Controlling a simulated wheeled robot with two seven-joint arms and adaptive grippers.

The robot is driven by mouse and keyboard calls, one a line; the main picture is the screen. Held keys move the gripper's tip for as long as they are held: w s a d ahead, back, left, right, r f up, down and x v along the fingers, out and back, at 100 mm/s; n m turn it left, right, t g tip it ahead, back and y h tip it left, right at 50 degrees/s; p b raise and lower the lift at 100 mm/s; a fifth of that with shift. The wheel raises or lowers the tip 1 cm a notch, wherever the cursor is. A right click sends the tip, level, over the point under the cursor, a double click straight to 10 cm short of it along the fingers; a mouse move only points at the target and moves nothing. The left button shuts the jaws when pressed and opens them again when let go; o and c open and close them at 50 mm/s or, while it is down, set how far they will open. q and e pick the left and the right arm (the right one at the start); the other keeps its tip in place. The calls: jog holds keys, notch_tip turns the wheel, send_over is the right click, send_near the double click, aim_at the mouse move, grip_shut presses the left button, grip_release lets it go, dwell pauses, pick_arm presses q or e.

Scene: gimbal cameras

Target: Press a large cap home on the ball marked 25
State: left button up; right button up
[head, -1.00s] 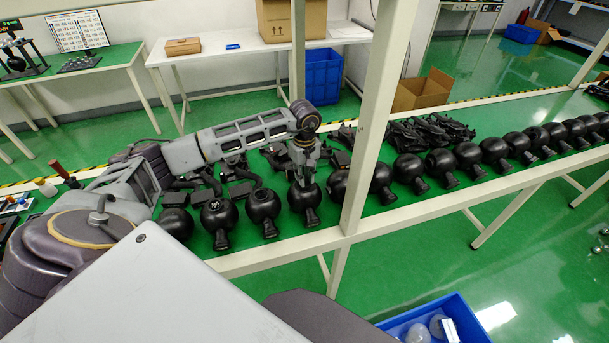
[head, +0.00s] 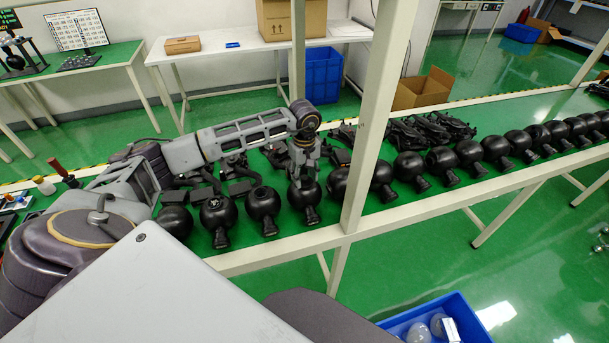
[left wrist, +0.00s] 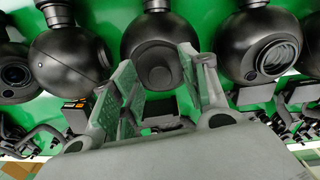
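A row of black camera balls with short necks lies along the green bench. My left gripper (head: 303,182) is at one of these balls (head: 304,197), touching or just above it; the head view does not show which. In the left wrist view my left gripper (left wrist: 158,62) has its two fingers apart, with a ball (left wrist: 150,35) ahead of them. That ball has a dark round recessed face (left wrist: 158,68) between the fingers; I cannot tell whether it is a cap or an opening. No number 25 is readable. No loose large cap is identifiable. My right gripper is out of view.
Neighbouring balls stand close on both sides, one with a ribbed lens face (left wrist: 272,48). A white post (head: 368,130) rises just right of the gripper. Black gimbal parts (head: 430,130) lie behind the row. A blue bin (head: 440,322) stands below the bench.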

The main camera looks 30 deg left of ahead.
aim_at(304, 177)
pick_arm(q)
jog(key=shift+r, duration=0.15)
notch_tip(304, 177, up, 12)
dwell(0.9)
jog(key=shift+f, duration=0.2)
dwell(0.9)
